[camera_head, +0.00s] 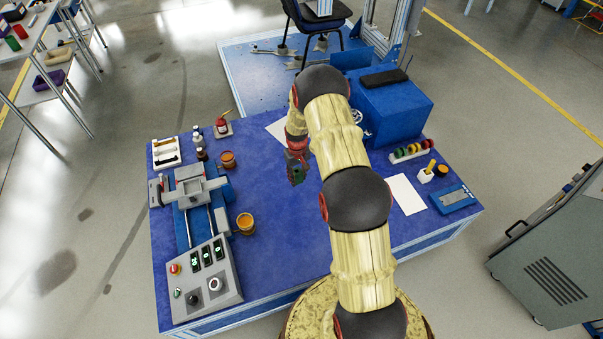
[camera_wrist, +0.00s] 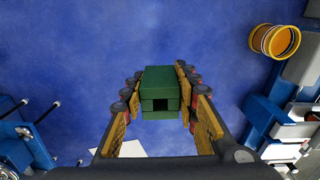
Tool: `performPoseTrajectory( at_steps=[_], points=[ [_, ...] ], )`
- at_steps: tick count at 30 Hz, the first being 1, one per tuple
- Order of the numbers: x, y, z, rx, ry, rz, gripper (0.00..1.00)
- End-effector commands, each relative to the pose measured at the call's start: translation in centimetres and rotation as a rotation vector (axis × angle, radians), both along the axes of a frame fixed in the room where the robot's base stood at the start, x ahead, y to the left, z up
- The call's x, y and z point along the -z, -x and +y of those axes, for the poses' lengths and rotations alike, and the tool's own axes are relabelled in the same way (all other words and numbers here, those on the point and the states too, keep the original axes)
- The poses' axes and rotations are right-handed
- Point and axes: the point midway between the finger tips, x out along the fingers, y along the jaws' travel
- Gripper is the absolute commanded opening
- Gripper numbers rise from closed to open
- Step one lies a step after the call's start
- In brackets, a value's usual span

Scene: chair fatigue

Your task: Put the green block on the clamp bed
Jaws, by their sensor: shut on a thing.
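My gripper (camera_head: 297,172) hangs above the middle of the blue table in the head view, its fingers pointing down. In the wrist view my gripper (camera_wrist: 160,103) is shut on a green block (camera_wrist: 159,80), which has a dark square opening in its near face. The green block (camera_head: 296,177) also shows small and dark at the fingertips in the head view. The machine with the grey clamp bed (camera_head: 196,188) stands on the left of the table, left of my gripper and apart from it. Part of that machine shows at the right edge of the wrist view.
An orange-topped round container (camera_head: 246,222) stands just right of the clamp machine, with another (camera_head: 228,159) behind it. A control box (camera_head: 207,279) with knobs is at the front left. A blue box (camera_head: 393,105) stands at the back right. The table between gripper and machine is mostly clear.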

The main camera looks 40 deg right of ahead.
Motion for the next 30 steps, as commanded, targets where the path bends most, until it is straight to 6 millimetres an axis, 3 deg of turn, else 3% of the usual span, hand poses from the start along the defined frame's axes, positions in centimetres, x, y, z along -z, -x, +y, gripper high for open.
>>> performPoseTrajectory(
  at_steps=[3,7,14,24,30],
  points=[
    [1.6,2.4,1.0,0.029,0.000,-0.001,0.00],
    [3.0,3.3,1.3,0.062,0.002,-0.004,0.00],
    [3.7,0.9,0.4,0.091,0.002,-0.005,0.00],
    [7.1,-5.7,-2.2,0.091,0.002,-0.006,0.00],
    [10.1,-8.4,-3.3,0.091,0.002,-0.004,0.00]
  ],
)
